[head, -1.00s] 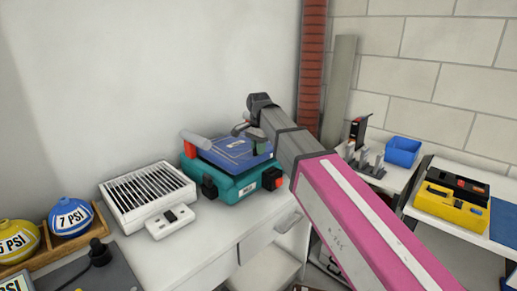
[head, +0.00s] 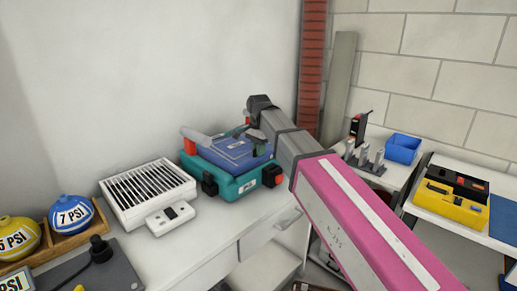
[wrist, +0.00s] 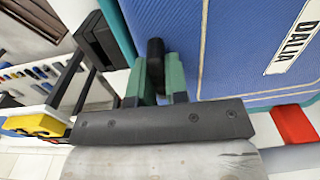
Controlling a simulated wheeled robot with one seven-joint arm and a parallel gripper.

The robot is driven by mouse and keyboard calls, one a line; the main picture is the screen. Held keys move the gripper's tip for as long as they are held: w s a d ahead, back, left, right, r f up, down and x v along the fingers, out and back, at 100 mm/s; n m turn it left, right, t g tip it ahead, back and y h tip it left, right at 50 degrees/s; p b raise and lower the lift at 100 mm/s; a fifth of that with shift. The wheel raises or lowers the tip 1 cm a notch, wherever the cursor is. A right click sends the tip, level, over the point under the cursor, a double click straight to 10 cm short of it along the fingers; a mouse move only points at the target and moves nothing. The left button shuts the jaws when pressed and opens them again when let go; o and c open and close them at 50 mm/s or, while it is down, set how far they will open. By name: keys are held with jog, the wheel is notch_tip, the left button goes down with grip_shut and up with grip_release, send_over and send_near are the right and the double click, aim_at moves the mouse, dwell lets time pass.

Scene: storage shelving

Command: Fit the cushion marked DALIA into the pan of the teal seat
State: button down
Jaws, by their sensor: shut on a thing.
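The blue cushion (head: 232,156) lies flat over the teal seat (head: 238,187) on the white counter, inside or just above its pan; I cannot tell if it is fully down. In the wrist view the cushion (wrist: 235,55) fills the upper right, and its white label (wrist: 293,38) reads DALIA. Teal edges of the seat (wrist: 122,28) show beside it. My gripper (head: 252,135) is at the cushion's far right side. In the wrist view its green fingers (wrist: 158,75) are shut on a dark grip (wrist: 155,52) at the cushion's edge.
The seat has red and black parts (head: 272,176) at its corners. A white slatted box (head: 148,195) and a white switch panel (head: 170,218) stand to its left. The wall is close behind. A yellow case (head: 452,200) and a blue bin (head: 403,149) are at right.

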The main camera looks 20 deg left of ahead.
jog(key=shift+c, duration=2.4)
grip_release()
jog(key=shift+r, duration=4.05)
